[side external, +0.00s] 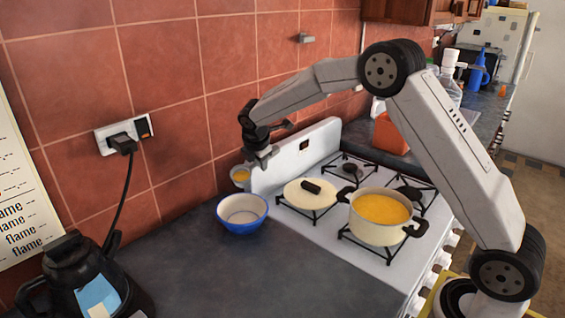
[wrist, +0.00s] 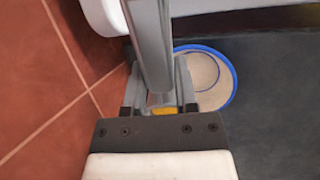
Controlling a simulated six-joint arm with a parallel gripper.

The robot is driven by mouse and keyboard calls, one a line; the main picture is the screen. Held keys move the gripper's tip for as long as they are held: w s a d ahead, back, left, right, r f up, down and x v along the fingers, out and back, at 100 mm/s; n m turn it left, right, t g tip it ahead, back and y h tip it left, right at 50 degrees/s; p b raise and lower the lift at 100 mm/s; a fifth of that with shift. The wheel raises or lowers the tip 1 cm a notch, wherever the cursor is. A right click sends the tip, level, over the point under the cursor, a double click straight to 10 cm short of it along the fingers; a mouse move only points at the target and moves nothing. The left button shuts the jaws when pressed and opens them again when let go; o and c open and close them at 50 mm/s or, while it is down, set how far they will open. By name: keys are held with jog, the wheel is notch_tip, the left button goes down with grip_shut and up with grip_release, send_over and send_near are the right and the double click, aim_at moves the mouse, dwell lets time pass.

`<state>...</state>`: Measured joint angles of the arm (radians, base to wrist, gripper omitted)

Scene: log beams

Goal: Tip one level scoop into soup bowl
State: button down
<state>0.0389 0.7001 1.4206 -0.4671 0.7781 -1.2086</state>
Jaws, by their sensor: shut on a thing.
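My gripper (side external: 262,157) is shut on the handle of a scoop (side external: 240,183), whose cup holds yellow soup (side external: 241,175). The scoop hangs above and behind the blue soup bowl (side external: 242,222), near the tiled wall, and looks roughly upright. In the wrist view, the grey handle (wrist: 150,40) runs up between the fingers, and a patch of yellow (wrist: 161,111) shows below them. The bowl's blue rim (wrist: 233,86) shows to the right of the fingers. The bowl looks empty, with a pale inside. The scoop's cup is mostly hidden in the wrist view.
A cream pot (side external: 380,233) of yellow soup stands on the white stove (side external: 315,240) to the right. A pale lid (side external: 308,195) lies beside it. A black kettle (side external: 85,275) stands at front left. The dark counter (side external: 225,275) before the bowl is clear.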

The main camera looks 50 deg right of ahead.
jog(key=shift+s+a+r+t+h, duration=0.25)
jog(key=shift+a+r+t+h, duration=0.1)
jog(key=shift+t+h, duration=0.35)
jog(key=shift+s+a+r+t+h, duration=0.2)
jog(key=shift+r+t+h, duration=0.25)
jog(key=shift+h, duration=0.45)
dwell(2.7)
jog(key=shift+s+a+r+t+h, duration=0.1)
jog(key=shift+s+a+t+h, duration=0.2)
jog(key=shift+t+h, duration=0.4)
jog(key=shift+s+a+t+h, duration=0.2)
jog(key=shift+a+t+h, duration=0.15)
jog(key=shift+t+h, duration=0.3)
dwell(2.3)
